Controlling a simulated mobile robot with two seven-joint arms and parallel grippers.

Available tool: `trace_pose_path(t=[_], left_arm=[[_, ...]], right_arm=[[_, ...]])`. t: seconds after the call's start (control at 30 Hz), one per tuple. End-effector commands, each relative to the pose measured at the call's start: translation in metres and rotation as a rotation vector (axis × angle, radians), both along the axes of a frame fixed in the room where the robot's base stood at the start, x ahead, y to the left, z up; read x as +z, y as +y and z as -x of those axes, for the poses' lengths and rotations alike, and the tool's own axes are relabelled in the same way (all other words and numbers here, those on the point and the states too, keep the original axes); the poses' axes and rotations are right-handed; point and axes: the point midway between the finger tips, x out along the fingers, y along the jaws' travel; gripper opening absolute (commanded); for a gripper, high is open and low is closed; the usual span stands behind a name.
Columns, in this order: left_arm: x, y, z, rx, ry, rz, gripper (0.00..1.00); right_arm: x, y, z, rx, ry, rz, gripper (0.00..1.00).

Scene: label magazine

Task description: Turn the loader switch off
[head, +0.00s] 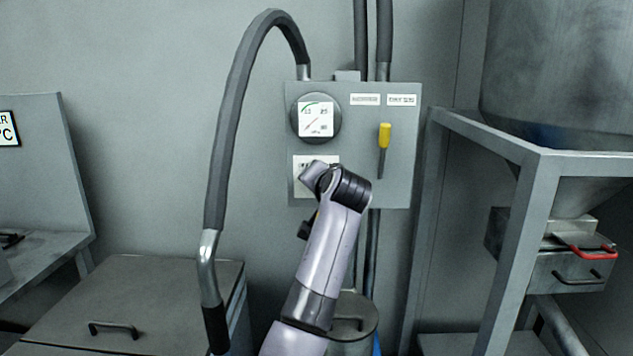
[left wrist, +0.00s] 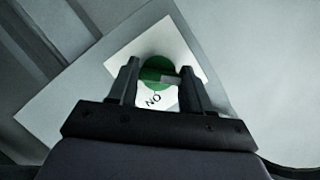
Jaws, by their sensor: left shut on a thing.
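The loader switch (left wrist: 155,69) shows in the left wrist view as a green round face on a white label plate (left wrist: 190,50), with a small pale bar across it. Dark lettering that looks like "ON" or "NO" sits beside it. My left gripper (left wrist: 160,80) is shut on the switch, one dark finger on each side. In the head view my left arm reaches up to the grey wall panel (head: 356,150), below the gauge. My right gripper is in neither view.
A round gauge (head: 316,118) and a yellow-handled lever (head: 384,137) are on the same panel, close to my wrist. A thick grey hose (head: 228,125) arches at the left. A metal frame (head: 535,185) with a hopper stands at the right.

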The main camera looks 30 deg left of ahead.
Motion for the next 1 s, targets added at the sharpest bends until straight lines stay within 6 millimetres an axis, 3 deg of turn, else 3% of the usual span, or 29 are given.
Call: trace_pose_path(t=[0.37, 0.4, 0.47, 0.77, 1.0], left_arm=[[-0.001, -0.001, 0.0, -0.002, -0.004, 0.009, 0.19], [-0.001, -0.001, 0.0, -0.002, -0.004, 0.009, 0.56], [-0.001, -0.001, 0.0, -0.001, -0.004, 0.009, 0.75], [0.0, -0.001, 0.0, 0.0, -0.003, 0.006, 0.75], [0.005, -0.018, 0.014, -0.003, -0.006, 0.007, 0.75]], right_arm=[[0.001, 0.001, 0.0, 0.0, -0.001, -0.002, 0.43], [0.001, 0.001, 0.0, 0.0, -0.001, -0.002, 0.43], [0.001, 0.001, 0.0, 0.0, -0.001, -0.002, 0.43], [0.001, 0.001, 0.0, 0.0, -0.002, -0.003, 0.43], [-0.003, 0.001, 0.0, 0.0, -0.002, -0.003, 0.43]])
